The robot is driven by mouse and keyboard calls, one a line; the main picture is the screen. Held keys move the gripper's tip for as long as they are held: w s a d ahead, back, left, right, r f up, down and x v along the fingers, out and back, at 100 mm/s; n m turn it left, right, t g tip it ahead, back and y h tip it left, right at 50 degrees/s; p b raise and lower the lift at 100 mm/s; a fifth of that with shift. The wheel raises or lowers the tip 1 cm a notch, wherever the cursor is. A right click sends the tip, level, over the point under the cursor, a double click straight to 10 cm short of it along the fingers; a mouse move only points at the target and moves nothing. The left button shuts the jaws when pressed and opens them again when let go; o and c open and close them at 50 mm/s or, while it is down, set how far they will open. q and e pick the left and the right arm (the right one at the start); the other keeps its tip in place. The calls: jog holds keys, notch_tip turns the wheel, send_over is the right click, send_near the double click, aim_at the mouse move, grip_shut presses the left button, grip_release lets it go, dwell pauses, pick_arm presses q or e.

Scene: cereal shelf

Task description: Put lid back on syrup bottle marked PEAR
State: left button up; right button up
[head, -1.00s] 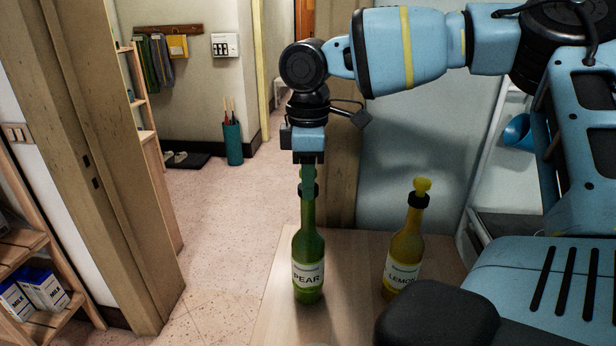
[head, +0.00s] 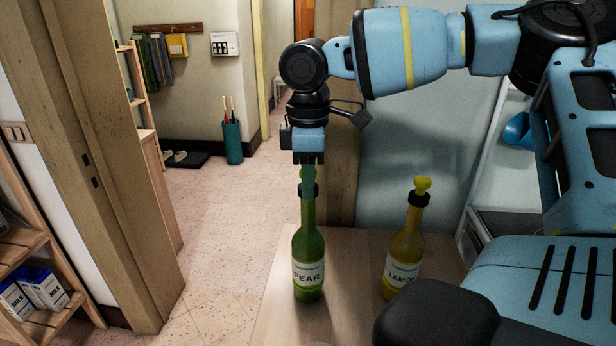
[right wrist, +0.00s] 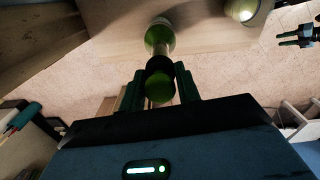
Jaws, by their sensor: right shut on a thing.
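The green PEAR syrup bottle (head: 308,265) stands upright on the wooden table, with a dark collar at its neck. My right gripper (head: 308,164) points down right above it, shut on the green lid (head: 308,174). The lid is in line with the neck and appears to meet the collar; whether it is seated I cannot tell. In the right wrist view the lid (right wrist: 160,90) sits between the two fingers, with the bottle's neck and label beyond it. My left gripper does not show in the head view.
A yellow LEMON bottle (head: 403,262) with its stopper in place stands to the right on the table (head: 350,300). A wood door frame is behind. Milk cartons (head: 40,288) sit on a shelf at left. A dark pronged thing (right wrist: 298,38) at the wrist view's right edge is unclear.

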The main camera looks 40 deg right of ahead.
jog(key=o, duration=1.5)
jog(key=shift+r, duration=0.15)
jog(key=shift+r+p, duration=0.75)
jog(key=shift+r, duration=2.6)
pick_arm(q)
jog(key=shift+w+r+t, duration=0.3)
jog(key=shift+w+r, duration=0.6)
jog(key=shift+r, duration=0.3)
pick_arm(e)
grip_shut()
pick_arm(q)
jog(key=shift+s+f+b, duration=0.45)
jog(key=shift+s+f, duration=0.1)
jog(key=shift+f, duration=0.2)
pick_arm(e)
jog(key=shift+f, duration=2)
